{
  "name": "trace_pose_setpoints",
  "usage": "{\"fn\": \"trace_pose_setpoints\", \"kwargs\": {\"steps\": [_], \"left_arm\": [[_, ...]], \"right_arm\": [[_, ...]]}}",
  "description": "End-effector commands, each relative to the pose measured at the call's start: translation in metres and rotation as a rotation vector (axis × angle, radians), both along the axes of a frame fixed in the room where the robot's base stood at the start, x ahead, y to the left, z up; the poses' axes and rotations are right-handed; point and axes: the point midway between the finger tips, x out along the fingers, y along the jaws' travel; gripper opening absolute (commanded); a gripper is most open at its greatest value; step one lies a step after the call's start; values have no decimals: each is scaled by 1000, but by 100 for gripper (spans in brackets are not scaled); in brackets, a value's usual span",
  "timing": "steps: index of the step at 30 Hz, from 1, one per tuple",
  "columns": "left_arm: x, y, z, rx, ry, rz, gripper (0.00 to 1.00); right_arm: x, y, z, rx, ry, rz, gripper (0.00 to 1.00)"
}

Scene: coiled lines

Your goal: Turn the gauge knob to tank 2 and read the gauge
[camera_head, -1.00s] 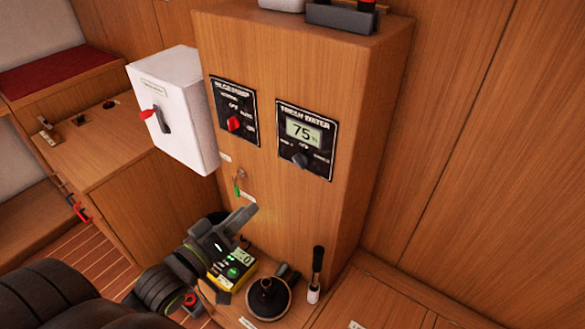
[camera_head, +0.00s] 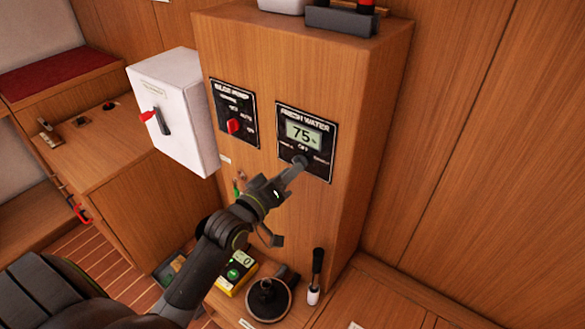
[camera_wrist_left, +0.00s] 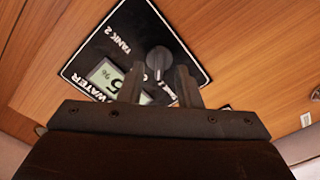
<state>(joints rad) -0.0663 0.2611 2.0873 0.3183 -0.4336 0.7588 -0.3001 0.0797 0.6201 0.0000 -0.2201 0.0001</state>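The black FRESH WATER gauge panel (camera_head: 318,168) is on the front of the wooden cabinet. Its display (camera_head: 304,133) reads 75 %. The dark gauge knob (camera_wrist_left: 158,59) sits beside the display, and a light mark on it faces down in the wrist view. The TANK 2 label (camera_wrist_left: 122,41) is on the knob's far side in that view; the other tank label is partly hidden by a finger. My left gripper (camera_head: 296,169) is at the knob. In the wrist view its fingers (camera_wrist_left: 160,84) are apart, one each side of the knob; contact is unclear. My right gripper is out of view.
The BILGE PUMP panel (camera_head: 234,113) with a red knob is left of the gauge. A white box (camera_head: 177,117) with a red-tipped switch juts out further left.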

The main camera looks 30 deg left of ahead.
Motion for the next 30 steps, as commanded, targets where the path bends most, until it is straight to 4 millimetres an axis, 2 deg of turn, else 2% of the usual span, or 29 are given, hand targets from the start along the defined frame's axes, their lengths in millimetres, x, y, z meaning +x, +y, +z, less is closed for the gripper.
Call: {"fn": "trace_pose_setpoints", "kwargs": {"steps": [6, 15, 23, 30], "left_arm": [[17, -3, 0, 0, -1, -1, 31], [19, -3, 0, 0, 0, 0, 31], [19, -3, 0, 0, 0, 0, 0], [19, -3, 0, 5, -1, 0, 0]], "right_arm": [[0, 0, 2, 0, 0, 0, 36], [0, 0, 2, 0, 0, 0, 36], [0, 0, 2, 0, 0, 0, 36], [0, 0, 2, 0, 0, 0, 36]]}}
